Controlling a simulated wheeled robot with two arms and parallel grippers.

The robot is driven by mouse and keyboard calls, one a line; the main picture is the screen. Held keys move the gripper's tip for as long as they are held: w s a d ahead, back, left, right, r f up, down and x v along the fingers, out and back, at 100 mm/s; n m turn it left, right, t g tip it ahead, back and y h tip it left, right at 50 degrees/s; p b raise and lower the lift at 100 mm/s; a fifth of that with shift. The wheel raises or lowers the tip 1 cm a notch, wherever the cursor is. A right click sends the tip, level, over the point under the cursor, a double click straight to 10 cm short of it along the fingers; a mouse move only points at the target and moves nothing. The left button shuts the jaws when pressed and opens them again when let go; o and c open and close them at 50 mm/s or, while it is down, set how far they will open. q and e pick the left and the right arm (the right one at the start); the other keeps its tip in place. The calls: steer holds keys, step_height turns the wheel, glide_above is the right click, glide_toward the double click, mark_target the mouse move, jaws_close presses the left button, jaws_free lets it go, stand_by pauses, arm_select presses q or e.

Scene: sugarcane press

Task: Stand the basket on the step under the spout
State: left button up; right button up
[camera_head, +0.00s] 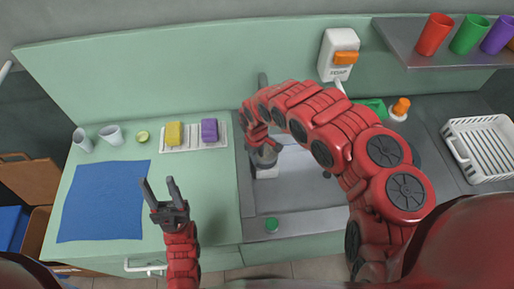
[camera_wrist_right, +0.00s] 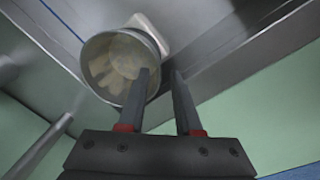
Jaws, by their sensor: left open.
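The metal basket (camera_head: 264,157) is in the sink at its left side, by a small white step (camera_head: 266,173). In the right wrist view the round basket (camera_wrist_right: 103,72) shows its open mouth, with a pale block (camera_wrist_right: 150,32) behind it. It appears to stand on the step; its underside is hidden. My right gripper (camera_head: 266,143) is at the basket; in the wrist view its fingers (camera_wrist_right: 161,80) are apart, one over the mouth and one outside the rim. My left gripper (camera_head: 164,193) is open and empty over the counter. A grey upright (camera_head: 262,82), perhaps the spout, rises behind the sink.
A white rack (camera_head: 482,150) stands at right. A shelf (camera_head: 400,40) holds coloured cups. My right arm covers much of the sink.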

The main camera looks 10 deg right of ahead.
step_height(320, 180, up, 6)
steer(key=shift+s+r, duration=0.15)
steer(key=shift+r, duration=0.05)
steer(key=shift+a, duration=0.2)
stand_by(0.5)
